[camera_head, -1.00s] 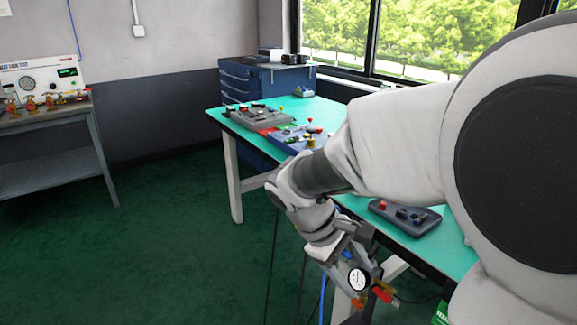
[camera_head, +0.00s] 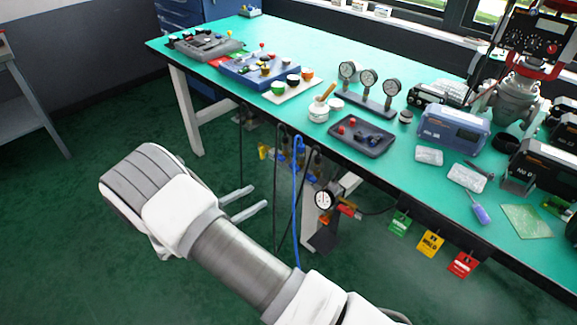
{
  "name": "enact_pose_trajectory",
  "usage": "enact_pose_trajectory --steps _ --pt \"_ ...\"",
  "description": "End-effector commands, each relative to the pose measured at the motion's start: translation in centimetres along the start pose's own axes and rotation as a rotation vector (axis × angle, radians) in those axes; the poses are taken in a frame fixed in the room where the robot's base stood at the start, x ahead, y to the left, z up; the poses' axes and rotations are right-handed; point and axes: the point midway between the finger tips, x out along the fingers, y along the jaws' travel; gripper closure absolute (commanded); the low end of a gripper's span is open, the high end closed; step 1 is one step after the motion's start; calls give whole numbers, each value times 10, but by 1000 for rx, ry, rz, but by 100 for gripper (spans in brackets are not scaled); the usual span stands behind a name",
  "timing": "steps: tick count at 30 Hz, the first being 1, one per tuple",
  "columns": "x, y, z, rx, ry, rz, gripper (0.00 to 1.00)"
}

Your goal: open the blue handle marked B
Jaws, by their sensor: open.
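Under the front edge of the table hangs a cluster of valve fittings (camera_head: 290,160) with small blue parts and a yellow part at its left. I cannot read any letter B there, so I cannot tell which blue part is the handle. A round white gauge (camera_head: 325,200) with red and orange parts beside it sits lower, by a table leg. My gripper (camera_head: 259,196) is open and empty, left of the gauge and below the fittings. Its two fingers point right, apart from everything.
The green-topped table (camera_head: 330,60) carries control boxes, a black tray (camera_head: 361,137), three gauges on a stand (camera_head: 367,98) and several devices. A blue hose (camera_head: 297,190) and dark cables hang in front of it. Coloured tags (camera_head: 431,243) hang at the right. The floor at left is clear.

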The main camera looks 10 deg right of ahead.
Motion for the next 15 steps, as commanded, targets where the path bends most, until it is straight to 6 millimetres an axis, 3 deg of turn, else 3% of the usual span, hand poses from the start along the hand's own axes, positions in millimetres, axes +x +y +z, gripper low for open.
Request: enact_pose_trajectory --steps 8,15 --pt "-15 9 -23 -81 -79 112 38" --pt "14 12 -23 -82 -80 110 38"
